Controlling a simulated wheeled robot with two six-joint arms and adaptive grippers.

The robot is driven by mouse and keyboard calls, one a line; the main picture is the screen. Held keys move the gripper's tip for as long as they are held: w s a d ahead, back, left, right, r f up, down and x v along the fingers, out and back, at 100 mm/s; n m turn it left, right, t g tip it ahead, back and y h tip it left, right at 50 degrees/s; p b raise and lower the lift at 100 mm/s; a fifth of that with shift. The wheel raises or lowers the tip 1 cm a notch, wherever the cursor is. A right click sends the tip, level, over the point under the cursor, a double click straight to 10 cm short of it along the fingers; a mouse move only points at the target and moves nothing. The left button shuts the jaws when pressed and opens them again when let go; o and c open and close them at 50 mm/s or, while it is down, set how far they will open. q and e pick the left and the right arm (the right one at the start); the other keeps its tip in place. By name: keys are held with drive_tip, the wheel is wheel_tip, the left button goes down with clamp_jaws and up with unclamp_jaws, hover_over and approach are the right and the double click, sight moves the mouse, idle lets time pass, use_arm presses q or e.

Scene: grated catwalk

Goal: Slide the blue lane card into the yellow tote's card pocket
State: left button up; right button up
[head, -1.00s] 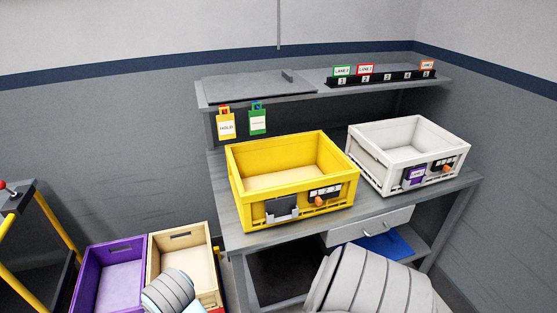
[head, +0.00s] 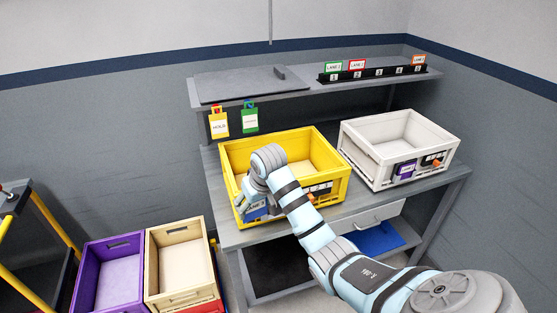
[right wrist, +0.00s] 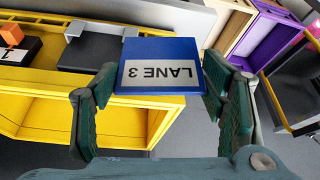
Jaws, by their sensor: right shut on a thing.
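The blue lane card (right wrist: 160,55), with a white label reading LANE 3, is upside down in the right wrist view. My right gripper (right wrist: 160,82) is shut on it, one finger at each side. In the head view the card (head: 256,213) is at the front left of the yellow tote (head: 310,147), partly hidden by my right gripper (head: 252,200). The tote's dark grey card pocket (right wrist: 92,52) shows just left of the card in the right wrist view; the card looks apart from it. In the head view the pocket is mostly hidden. My left gripper is out of view.
A white tote (head: 375,160) with a purple card (head: 404,170) stands right of the yellow one on the grey bench (head: 225,235). Purple (head: 88,275) and tan (head: 160,270) bins stand lower left. Hanging tags (head: 219,123) and a card rack (head: 375,74) are at the shelf.

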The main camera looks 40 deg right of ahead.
drive_tip(key=w+d+r+m+p, duration=0.1)
drive_tip(key=w+d+r+m, duration=0.1)
drive_tip(key=d+r, duration=0.6)
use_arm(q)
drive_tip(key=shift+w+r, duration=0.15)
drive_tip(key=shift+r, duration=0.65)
use_arm(e)
wheel_tip(320, 180, down, 6)
drive_tip(key=d, duration=0.1)
drive_tip(key=shift+w+h, duration=0.15)
drive_tip(key=shift+h, duration=0.25)
drive_tip(key=shift+f, duration=0.15)
drive_tip(key=shift+f+b, duration=0.35)
drive_tip(key=shift+f, duration=0.35)
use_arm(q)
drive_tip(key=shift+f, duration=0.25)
use_arm(e)
drive_tip(key=o, duration=1.1)
drive_tip(key=shift+o, duration=0.2)
